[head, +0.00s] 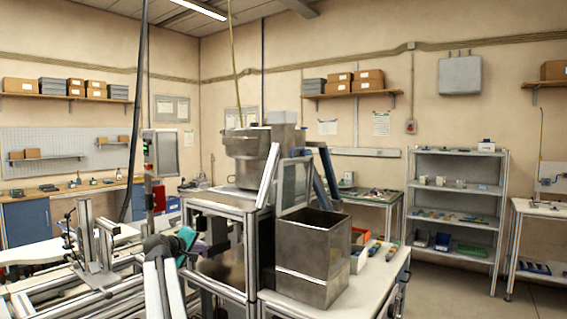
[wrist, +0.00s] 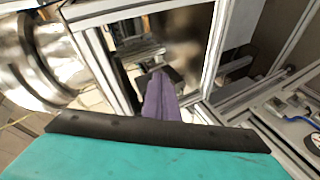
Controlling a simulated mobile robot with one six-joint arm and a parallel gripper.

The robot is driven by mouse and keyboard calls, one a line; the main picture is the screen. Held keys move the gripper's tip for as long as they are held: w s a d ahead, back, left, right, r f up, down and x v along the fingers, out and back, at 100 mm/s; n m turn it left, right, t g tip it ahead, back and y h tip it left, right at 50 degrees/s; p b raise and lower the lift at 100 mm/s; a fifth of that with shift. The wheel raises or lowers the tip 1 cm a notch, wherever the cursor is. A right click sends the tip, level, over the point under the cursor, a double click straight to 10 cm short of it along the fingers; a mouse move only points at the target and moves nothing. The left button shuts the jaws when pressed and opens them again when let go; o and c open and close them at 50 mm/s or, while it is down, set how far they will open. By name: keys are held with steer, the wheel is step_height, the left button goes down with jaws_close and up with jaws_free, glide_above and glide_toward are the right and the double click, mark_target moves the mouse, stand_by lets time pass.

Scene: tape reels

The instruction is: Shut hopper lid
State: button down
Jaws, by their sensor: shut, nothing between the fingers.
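The hopper is a square metal bin (head: 312,262) on the white bench in the head view, its top open. A framed panel with a clear pane (head: 293,186), which looks like its lid, stands raised at the bin's back edge. My gripper (head: 200,247) is left of the bin, apart from it, in front of the metal frame. In the wrist view its purple fingers (wrist: 160,97) are closed together with nothing between them, pointing at the framed opening. I cannot make out the lid in the wrist view.
An aluminium-profile frame (head: 222,209) stands between my gripper and the bin, with a round metal bowl (head: 250,150) on top. White and orange trays (head: 358,260) sit behind the bin on the right. Open floor (head: 455,290) lies at the right.

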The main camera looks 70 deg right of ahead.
steer(key=s+d+r+g+h, duration=0.1)
steer(key=s+r, duration=0.5)
steer(key=r, duration=0.6)
steer(key=s+d+r+m+g+h, duration=0.1)
steer(key=s+d+r+h, duration=0.1)
steer(key=s+d+r, duration=0.2)
steer(key=s+d+r+m+g+h+p, duration=0.1)
steer(key=s+r, duration=0.8)
steer(key=r, duration=1)
steer(key=shift+s+d+r+g+h, duration=0.3)
steer(key=shift+d+g, duration=0.2)
steer(key=shift+d, duration=0.45)
steer(key=shift+d, duration=0.1)
steer(key=p, duration=0.3)
glide_above(284, 171)
steer(key=w+d, duration=0.1)
steer(key=w, duration=0.3)
steer(key=shift+w+r, duration=0.15)
steer(key=shift+r, duration=0.05)
steer(key=shift+s+a+f+p, duration=0.1)
steer(key=shift+s+f+p, duration=0.1)
steer(key=shift+s, duration=0.3)
steer(key=shift+s+f+p, duration=0.1)
steer(key=shift+s+f, duration=0.05)
steer(key=shift+s, duration=0.3)
steer(key=shift+s+f+p, duration=0.3)
steer(key=shift+s+f, duration=0.05)
steer(key=shift+s, duration=0.55)
steer(key=shift+d, duration=0.2)
